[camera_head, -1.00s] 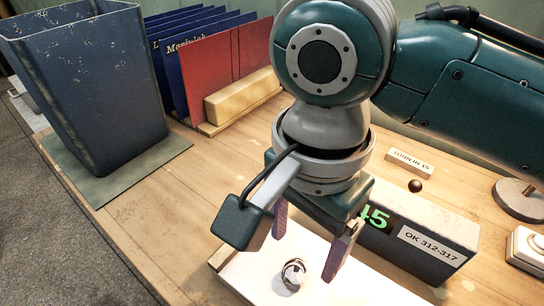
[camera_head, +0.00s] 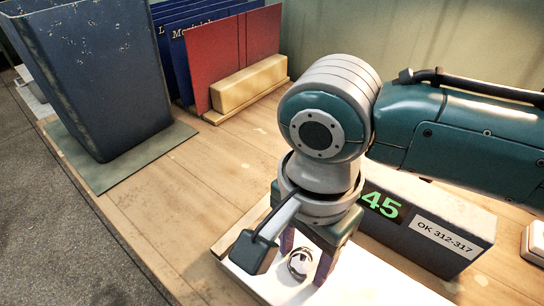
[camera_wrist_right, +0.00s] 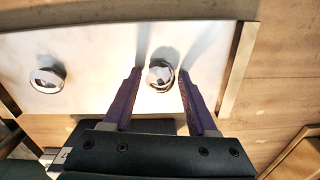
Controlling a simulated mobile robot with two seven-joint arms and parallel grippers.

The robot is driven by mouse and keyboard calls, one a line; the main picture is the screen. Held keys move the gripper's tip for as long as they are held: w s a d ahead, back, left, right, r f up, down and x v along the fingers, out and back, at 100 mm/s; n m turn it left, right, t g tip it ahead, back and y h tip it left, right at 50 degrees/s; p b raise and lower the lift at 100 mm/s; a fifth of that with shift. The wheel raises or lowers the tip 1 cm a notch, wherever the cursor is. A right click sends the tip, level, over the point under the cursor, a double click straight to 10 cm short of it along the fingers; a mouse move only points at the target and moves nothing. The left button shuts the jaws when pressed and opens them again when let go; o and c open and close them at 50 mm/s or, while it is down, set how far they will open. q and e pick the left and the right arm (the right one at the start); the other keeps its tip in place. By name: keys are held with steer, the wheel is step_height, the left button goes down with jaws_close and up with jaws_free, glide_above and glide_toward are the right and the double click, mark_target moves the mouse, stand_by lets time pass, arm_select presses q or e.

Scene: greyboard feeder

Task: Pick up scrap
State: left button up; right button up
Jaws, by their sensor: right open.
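A small shiny crumpled scrap (camera_head: 299,264) lies on the white board of a low tray (camera_head: 372,283) in the head view. In the right wrist view this scrap (camera_wrist_right: 161,75) sits between the tips of the two purple fingers. My right gripper (camera_head: 304,266) is open and low over the board, its fingers on either side of the scrap. I cannot tell whether they touch it. A second shiny rounded piece (camera_wrist_right: 47,79) lies on the board at the left of the wrist view. My left gripper is out of view.
A tall blue-grey bin (camera_head: 95,85) stands on a green mat (camera_head: 95,177) at the left. Folders (camera_head: 215,57) stand behind a wooden block (camera_head: 249,84). A box with a green 45 display (camera_head: 430,235) is close right of the gripper. Bare table lies between bin and tray.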

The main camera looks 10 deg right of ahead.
mark_target(304, 258)
jaws_close()
stand_by(0.5)
step_height(304, 258, up, 20)
steer(key=p, duration=0.7)
